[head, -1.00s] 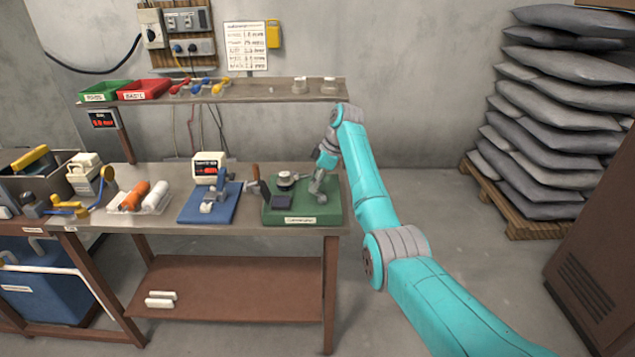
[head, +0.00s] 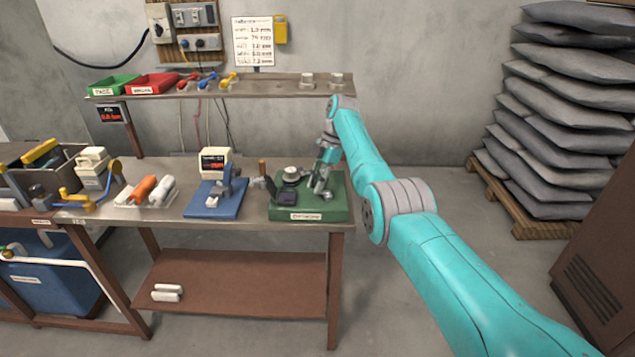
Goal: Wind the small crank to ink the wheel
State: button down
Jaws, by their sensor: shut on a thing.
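In the head view, a green-based device (head: 335,213) with a label on its front sits at the right end of the workbench. It carries a grey round wheel-like part (head: 291,174), a dark block (head: 291,197) and a wooden handle (head: 262,167) at its left. My gripper (head: 320,190) is low over the right side of the green base, right beside the grey round part. It is shut on a small part there, likely the small crank, which the fingers mostly hide. I cannot make out ink on the wheel.
A blue-based device (head: 228,207) stands left of the green one. Further left are orange and white rolls (head: 146,189) and a grey bin (head: 60,170). A shelf (head: 265,88) with red and green trays runs above the bench. Stacked sacks (head: 570,110) stand at the right.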

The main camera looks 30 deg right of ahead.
dwell(0.3)
jog(key=c, duration=1)
grip_release()
